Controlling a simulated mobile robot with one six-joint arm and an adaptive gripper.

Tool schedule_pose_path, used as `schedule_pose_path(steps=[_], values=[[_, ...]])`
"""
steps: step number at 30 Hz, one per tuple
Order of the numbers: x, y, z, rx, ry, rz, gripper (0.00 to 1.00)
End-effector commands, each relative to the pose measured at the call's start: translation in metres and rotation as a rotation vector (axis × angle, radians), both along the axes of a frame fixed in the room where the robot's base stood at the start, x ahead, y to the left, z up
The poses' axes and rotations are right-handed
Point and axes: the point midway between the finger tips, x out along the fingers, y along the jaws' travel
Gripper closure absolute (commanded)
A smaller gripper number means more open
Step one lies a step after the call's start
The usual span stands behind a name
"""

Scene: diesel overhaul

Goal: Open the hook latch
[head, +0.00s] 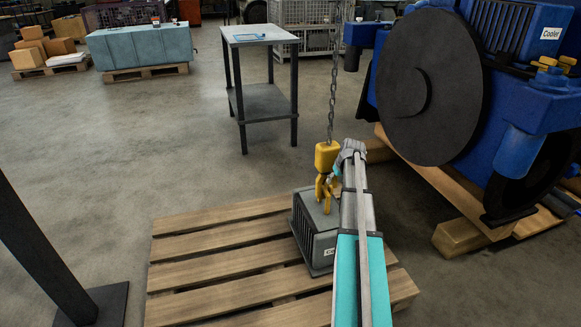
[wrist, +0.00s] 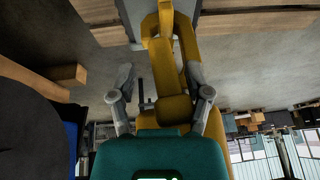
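A yellow hoist hook (head: 322,190) hangs below its yellow block (head: 327,156) on a chain, just over a grey box-shaped unit (head: 314,232) on a pallet. In the wrist view the yellow hook (wrist: 164,62) fills the centre, with a slanting yellow bar on its right side; I cannot tell for sure which part is the latch or whether it is open. My gripper (wrist: 160,82) has its fingers spread on both sides of the hook. The left finger is apart from it; the right finger is close to the yellow bar, contact unclear. In the head view my arm partly covers the hook.
The wooden pallet (head: 215,262) lies under the unit. A large blue engine (head: 520,95) with a dark round disc stands close on the right. The chain (head: 333,95) runs upward. A small grey table (head: 258,37) stands behind; floor to the left is open.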

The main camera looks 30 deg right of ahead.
Motion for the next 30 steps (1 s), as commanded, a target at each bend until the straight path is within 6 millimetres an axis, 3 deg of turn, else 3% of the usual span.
schedule_pose_path(steps=[30], values=[[0.004, 0.018, -0.007, -0.551, 0.137, 0.002, 0.37]])
